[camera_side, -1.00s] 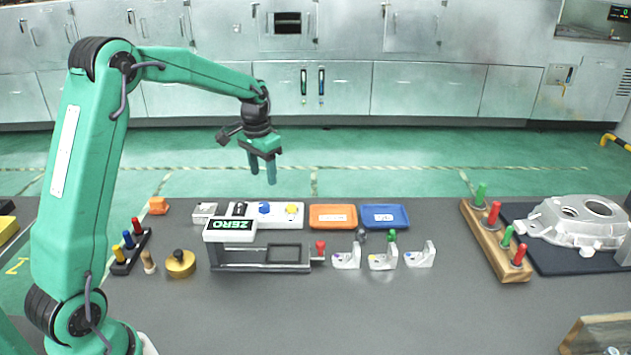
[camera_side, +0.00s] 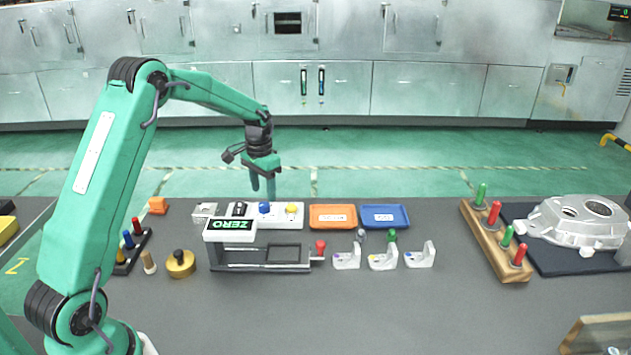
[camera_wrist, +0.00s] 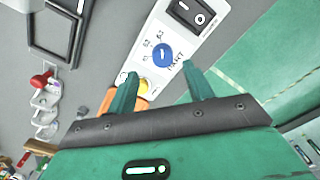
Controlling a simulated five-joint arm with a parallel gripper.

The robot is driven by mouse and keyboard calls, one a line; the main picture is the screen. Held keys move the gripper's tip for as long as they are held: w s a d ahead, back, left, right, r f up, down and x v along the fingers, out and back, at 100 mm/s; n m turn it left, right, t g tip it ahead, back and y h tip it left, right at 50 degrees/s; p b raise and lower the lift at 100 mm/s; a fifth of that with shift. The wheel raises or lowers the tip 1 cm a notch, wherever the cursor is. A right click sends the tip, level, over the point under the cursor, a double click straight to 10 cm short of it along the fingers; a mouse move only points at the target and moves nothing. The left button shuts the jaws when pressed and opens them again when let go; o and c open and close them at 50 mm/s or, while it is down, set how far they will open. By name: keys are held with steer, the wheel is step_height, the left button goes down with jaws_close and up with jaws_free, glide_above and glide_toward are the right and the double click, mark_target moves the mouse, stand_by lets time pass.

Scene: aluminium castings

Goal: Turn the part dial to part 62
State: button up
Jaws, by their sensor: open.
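The part dial is a blue knob (camera_side: 264,207) on a white control panel (camera_side: 250,220) at the back of the bench. In the wrist view the blue dial (camera_wrist: 163,55) has small number marks and the word PART around it, too small to read surely. My gripper (camera_side: 263,190) is open and empty, with its fingers pointing down above the dial. In the wrist view my gripper (camera_wrist: 158,80) has its two green fingers spread, with the dial beyond and between the tips. A yellow button (camera_wrist: 143,84) lies partly behind the left finger.
A black rocker switch (camera_wrist: 190,14) is on the same panel. The ZERO-marked fixture (camera_side: 230,228) stands in front of the panel. Orange (camera_side: 333,217) and blue (camera_side: 384,217) trays lie to its right.

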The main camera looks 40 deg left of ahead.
mark_target(265, 204)
steer(key=shift+a+f, duration=0.15)
steer(key=shift+f, duration=2.35)
steer(key=c, duration=1)
steer(key=shift+n, duration=0.4)
steer(key=n, duration=0.4)
steer(key=shift+d, duration=0.2)
steer(key=n, duration=0.5)
steer(key=shift+w+g, duration=0.1)
steer(key=shift+g, duration=0.2)
steer(key=o, duration=1)
steer(key=shift+a, duration=0.1)
